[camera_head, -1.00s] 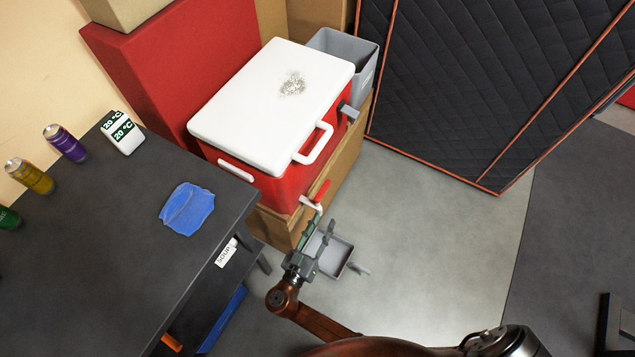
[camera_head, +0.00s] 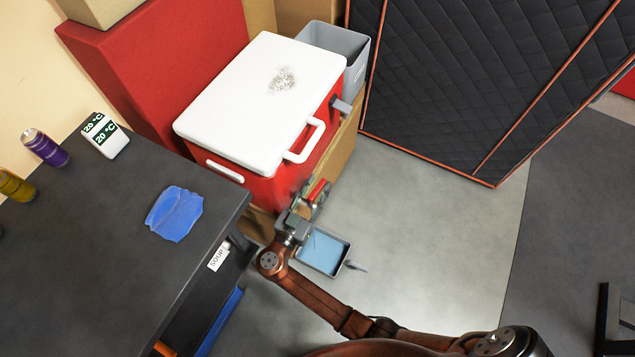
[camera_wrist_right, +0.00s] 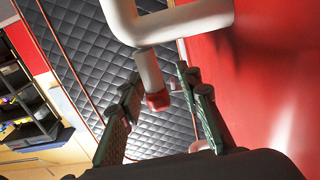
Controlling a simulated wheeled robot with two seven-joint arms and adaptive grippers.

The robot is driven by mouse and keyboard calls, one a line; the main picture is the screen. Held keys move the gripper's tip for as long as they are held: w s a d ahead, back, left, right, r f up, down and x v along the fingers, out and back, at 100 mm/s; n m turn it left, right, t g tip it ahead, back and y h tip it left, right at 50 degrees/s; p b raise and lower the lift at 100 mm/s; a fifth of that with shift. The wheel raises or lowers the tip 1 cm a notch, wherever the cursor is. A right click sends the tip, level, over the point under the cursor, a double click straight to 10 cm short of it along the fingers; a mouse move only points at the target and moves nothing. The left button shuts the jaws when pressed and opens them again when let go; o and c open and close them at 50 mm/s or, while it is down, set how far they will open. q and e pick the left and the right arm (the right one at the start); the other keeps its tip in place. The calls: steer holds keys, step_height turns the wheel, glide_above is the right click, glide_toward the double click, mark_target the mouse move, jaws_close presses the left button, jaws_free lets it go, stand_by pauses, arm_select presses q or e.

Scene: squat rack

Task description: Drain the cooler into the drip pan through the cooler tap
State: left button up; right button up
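The cooler (camera_head: 262,110) has a white lid and a red body and stands on a cardboard box. Its tap (camera_head: 318,190) has a red part and sits low on the cooler's front. The grey drip pan (camera_head: 347,255) is on the floor below the tap, with light blue liquid (camera_head: 322,252) in it. My right gripper (camera_head: 309,200) is at the tap and partly hides it. In the right wrist view, my right gripper (camera_wrist_right: 163,105) has its fingers apart, with the white tap and its red end (camera_wrist_right: 157,100) showing between them. Finger contact is unclear. My left gripper is out of view.
A dark table (camera_head: 110,250) with a blue cloth (camera_head: 175,213), a thermometer display (camera_head: 106,135) and cans (camera_head: 45,148) is on the left. A grey bin (camera_head: 350,45) is behind the cooler. A quilted black panel (camera_head: 470,80) stands at the right. The floor right of the pan is clear.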

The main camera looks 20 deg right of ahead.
steer(key=shift+w+d, duration=0.35)
steer(key=shift+d, duration=0.2)
jaws_close()
steer(key=shift+a, duration=0.1)
